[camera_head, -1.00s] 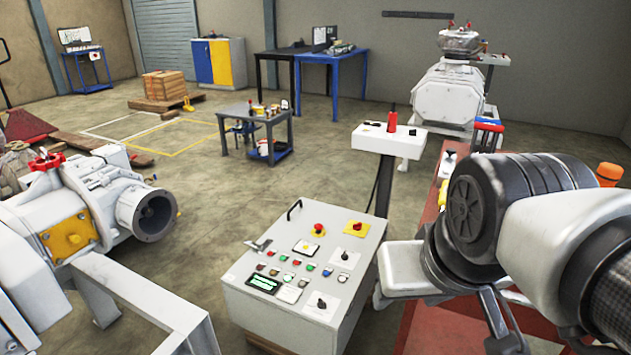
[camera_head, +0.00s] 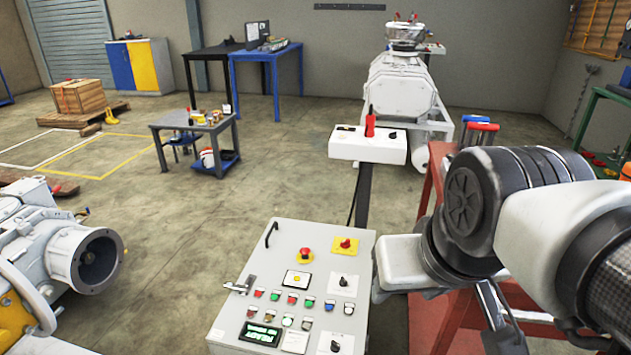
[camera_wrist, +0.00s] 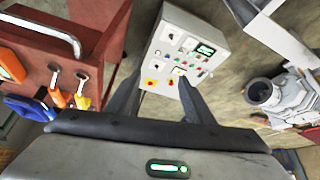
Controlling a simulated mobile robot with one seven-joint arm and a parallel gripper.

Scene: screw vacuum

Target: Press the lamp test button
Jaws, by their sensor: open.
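The grey control panel (camera_head: 290,250) stands in the lower middle of the head view. It carries rows of small coloured buttons (camera_head: 292,299), a green-lit display (camera_head: 260,334), a red emergency button and black knobs. Its labels are too small to read, so I cannot tell which button is the lamp test. In the wrist view the panel (camera_wrist: 168,48) shows ahead, beyond the fingers. My gripper (camera_wrist: 161,74) is open and empty, with its fingers apart and the panel at a distance. In the head view my arm is right of the panel, and the fingers are partly cut off below.
A white pedestal box (camera_head: 368,146) stands behind the panel. A red frame (camera_head: 428,190) is close to my arm at the right. A white machine with a round flange (camera_head: 97,260) is at the left. Floor between the machine and panel is clear.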

